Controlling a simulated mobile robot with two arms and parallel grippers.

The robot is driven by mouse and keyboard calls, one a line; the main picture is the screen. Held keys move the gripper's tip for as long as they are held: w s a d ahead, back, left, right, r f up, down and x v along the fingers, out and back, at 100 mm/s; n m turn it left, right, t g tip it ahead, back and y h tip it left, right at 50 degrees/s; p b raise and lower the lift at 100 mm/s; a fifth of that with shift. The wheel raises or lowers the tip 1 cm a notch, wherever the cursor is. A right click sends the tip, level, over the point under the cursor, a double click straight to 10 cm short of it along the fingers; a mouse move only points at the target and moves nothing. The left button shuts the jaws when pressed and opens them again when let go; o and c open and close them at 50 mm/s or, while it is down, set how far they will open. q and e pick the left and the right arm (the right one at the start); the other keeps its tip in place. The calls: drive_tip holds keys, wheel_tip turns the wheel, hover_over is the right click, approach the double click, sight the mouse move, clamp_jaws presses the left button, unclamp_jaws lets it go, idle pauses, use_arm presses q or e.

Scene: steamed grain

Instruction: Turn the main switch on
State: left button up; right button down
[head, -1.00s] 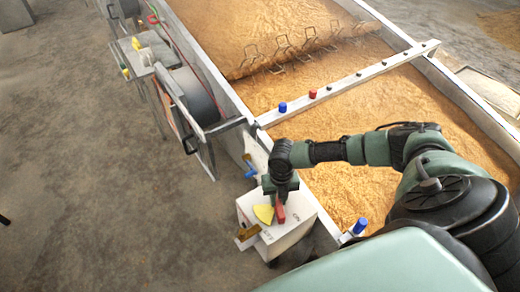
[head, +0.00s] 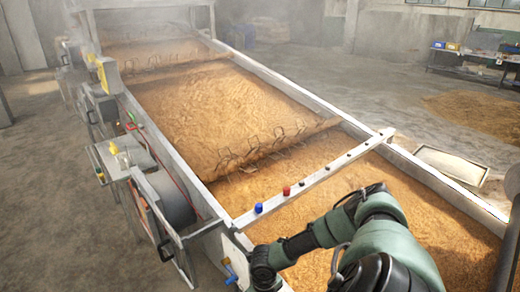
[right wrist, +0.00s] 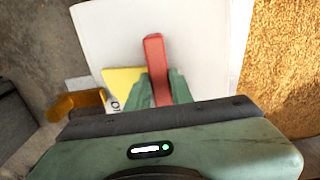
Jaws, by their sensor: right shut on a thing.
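In the right wrist view the main switch's red handle (right wrist: 154,52) stands between the green fingers of my right gripper (right wrist: 160,88), which is shut on it. The handle points toward the top of that view. It sits on a white box (right wrist: 205,45) with a yellow plate (right wrist: 120,82) behind the left finger. A label there is partly covered, so its full wording is hidden. In the head view the box and gripper fingers are below the frame; only my right arm shows at the bottom. My left gripper is not in view.
A long trough (head: 340,102) of steamed grain runs into the hazy background. A white crossbar (head: 318,180) with blue and red knobs spans it. A wheel-like drum (head: 168,198) and brackets line its left side. The concrete floor (head: 40,190) at left is mostly clear.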

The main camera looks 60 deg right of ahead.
drive_tip(key=c, duration=1.2)
unclamp_jaws()
drive_tip(key=shift+c, duration=0.2)
drive_tip(key=shift+r, duration=0.1)
wheel_tip(320, 180, up, 8)
drive_tip(key=shift+f+b, duration=0.15)
drive_tip(key=shift+b, duration=0.15)
